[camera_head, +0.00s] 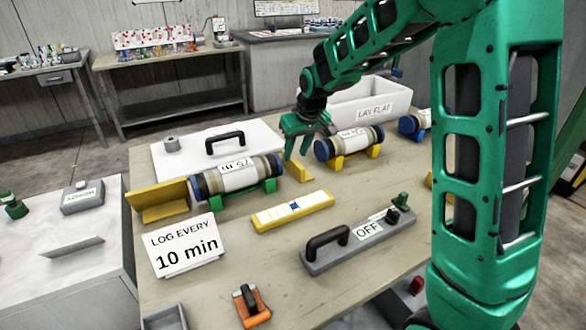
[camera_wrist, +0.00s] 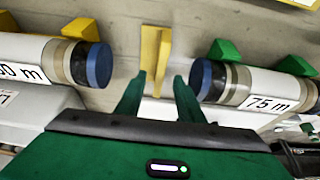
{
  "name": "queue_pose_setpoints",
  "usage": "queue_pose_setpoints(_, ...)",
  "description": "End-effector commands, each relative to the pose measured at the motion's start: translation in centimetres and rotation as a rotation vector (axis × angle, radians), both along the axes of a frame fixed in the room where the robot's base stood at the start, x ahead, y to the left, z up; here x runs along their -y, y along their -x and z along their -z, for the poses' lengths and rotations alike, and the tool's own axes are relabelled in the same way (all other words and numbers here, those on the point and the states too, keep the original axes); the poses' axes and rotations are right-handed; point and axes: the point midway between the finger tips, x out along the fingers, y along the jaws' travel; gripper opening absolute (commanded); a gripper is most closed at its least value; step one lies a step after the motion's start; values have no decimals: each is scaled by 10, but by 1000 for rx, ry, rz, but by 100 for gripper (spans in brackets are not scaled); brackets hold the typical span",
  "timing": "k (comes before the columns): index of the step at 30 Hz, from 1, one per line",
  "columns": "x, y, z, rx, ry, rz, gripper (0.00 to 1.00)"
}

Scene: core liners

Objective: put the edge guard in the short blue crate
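A small yellow angle-shaped piece (camera_head: 298,170), which looks like the edge guard, stands on the table between two core liners. In the wrist view the yellow piece (camera_wrist: 154,50) is just beyond my fingertips, roughly in line with the gap between them. My gripper (camera_head: 297,152) is above and behind it. In the wrist view my gripper (camera_wrist: 157,88) has its two green fingers apart with nothing held between them. A larger yellow angle piece (camera_head: 160,200) stands at the table's left edge. I see no short blue crate in either view.
Core liners with blue end caps (camera_head: 238,175) (camera_head: 350,143) lie on cradles either side of the yellow piece. A yellow level-like bar (camera_head: 292,210) and a grey "OFF" block (camera_head: 358,240) lie in front.

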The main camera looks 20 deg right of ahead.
Motion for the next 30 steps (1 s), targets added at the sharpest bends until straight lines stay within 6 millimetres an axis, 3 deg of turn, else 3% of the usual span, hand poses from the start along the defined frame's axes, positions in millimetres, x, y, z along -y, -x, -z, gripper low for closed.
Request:
queue_pose_setpoints(15, -4, -20, 48, -1, 0, 2, 34)
queue_pose_setpoints(24, -4, -22, 51, 0, 0, 2, 34)
queue_pose_setpoints(28, -4, -22, 51, 0, 0, 2, 3)
queue_pose_setpoints(30, -4, -22, 51, 0, 0, 2, 0)
